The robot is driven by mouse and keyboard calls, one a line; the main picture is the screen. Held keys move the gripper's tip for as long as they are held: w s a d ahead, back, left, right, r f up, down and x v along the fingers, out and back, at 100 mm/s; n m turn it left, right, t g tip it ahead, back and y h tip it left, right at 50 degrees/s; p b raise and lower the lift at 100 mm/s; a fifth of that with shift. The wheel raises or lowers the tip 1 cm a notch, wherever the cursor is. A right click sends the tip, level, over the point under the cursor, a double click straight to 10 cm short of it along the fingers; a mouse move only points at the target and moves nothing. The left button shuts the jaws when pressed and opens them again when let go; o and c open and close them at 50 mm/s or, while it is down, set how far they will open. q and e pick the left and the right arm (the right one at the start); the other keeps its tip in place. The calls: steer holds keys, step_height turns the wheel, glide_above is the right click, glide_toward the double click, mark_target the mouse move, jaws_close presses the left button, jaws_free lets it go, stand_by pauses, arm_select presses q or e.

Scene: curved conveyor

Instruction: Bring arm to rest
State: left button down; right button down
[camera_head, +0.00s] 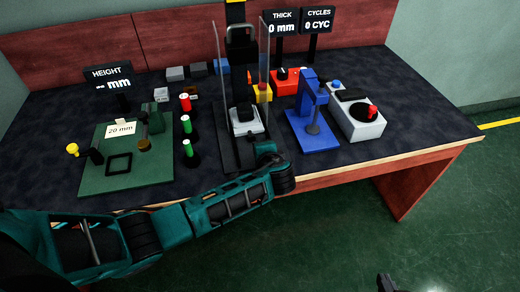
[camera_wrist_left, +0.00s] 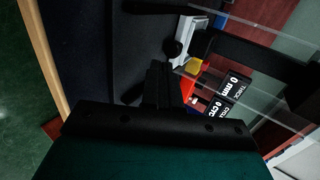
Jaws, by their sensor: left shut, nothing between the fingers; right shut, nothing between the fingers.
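My left arm (camera_head: 230,203), teal and black, comes in from the left in the head view and stretches across the front edge of the workbench (camera_head: 50,180). Its wrist end is at the front of the press (camera_head: 241,36) with clear side panels. The left gripper (camera_wrist_left: 159,72) shows in the left wrist view with its black fingers together and empty, pointing toward the press area. In the head view I cannot clearly separate it from the dark press. My right gripper (camera_head: 387,284) shows only as a dark tip at the bottom edge, shut and empty, over the floor.
A green board (camera_head: 100,183) with a height gauge lies at the left, with red and green buttons beside it. A blue hand press (camera_head: 313,143) and a grey box with a red knob (camera_head: 358,118) stand to the right. Green floor (camera_head: 335,230) in front is open.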

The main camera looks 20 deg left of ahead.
arm_select(q)
steer(key=v, duration=0.8)
steer(key=s+d+f+n+g+h, duration=0.1)
steer(key=s+d+f+n+h, duration=0.15)
steer(key=s+f+h, duration=0.6)
steer(key=s+a+r+n+t, duration=0.2)
steer(key=s+a+n, duration=0.3)
steer(key=s, duration=0.3)
steer(key=shift+s+a+n+t+p, duration=0.15)
steer(key=shift+a+n+t+p, duration=0.15)
steer(key=shift+n+p, duration=0.1)
